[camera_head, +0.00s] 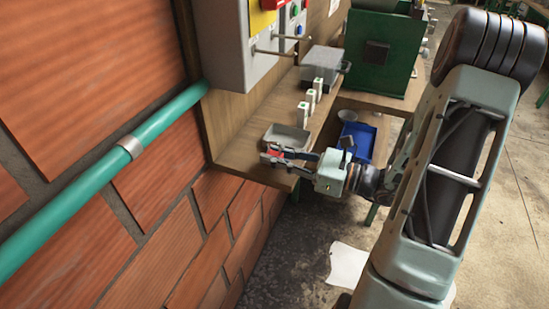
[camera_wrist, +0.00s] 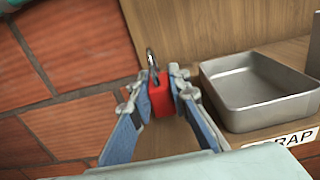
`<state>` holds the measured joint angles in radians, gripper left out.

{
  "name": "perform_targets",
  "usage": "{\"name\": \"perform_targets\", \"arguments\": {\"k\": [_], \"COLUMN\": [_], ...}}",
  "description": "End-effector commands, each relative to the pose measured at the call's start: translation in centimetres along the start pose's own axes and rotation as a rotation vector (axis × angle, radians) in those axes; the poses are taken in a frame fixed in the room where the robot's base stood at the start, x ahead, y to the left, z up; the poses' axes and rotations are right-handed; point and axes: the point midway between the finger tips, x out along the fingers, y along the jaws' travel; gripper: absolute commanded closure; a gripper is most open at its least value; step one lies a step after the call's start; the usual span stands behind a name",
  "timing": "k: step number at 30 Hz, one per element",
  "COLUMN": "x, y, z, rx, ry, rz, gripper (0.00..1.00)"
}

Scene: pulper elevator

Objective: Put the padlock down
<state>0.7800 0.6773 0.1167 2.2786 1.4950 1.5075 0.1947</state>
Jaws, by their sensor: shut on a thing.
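A red padlock (camera_wrist: 161,97) with a metal shackle is held between the fingers of my gripper (camera_wrist: 159,92) in the wrist view, its shackle pointing up in the picture. In the head view my gripper (camera_head: 276,154) is shut on the padlock (camera_head: 275,155), which shows only as a small red patch. The gripper is at the near end of the wooden shelf (camera_head: 228,142), in front of a grey metal tray. I cannot tell whether the padlock touches the shelf.
A metal tray (camera_wrist: 258,90) with a label ending in "RAP" (camera_wrist: 296,137) stands right of the gripper. Small white blocks (camera_head: 310,98) and a grey box (camera_head: 322,60) stand farther along the shelf. A blue tray (camera_head: 357,141) sits lower right. A brick wall (camera_head: 190,235) and green pipe (camera_head: 90,188) are left.

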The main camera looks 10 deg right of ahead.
Motion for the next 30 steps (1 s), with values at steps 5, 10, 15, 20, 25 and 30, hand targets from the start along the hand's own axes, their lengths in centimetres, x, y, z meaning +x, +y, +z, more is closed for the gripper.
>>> {"name": "perform_targets", "arguments": {"k": [5,10,15,20,25,30], "x": [0.00,-0.01,-0.02,-0.03,-0.03,-0.03], "y": [0.00,-0.01,-0.01,-0.01,-0.01,-0.01], "z": [-0.70,-0.67,-1.20,-1.05,-1.04,-0.66], "rx": [-0.002,-0.002,-0.002,-0.002,-0.002,-0.002], "ry": [-0.001,-0.001,-0.001,0.000,0.000,0.000], "rz": [0.001,0.001,0.000,0.000,0.000,0.000], "gripper": [1.00,1.00,1.00,0.66,0.66,0.66]}}
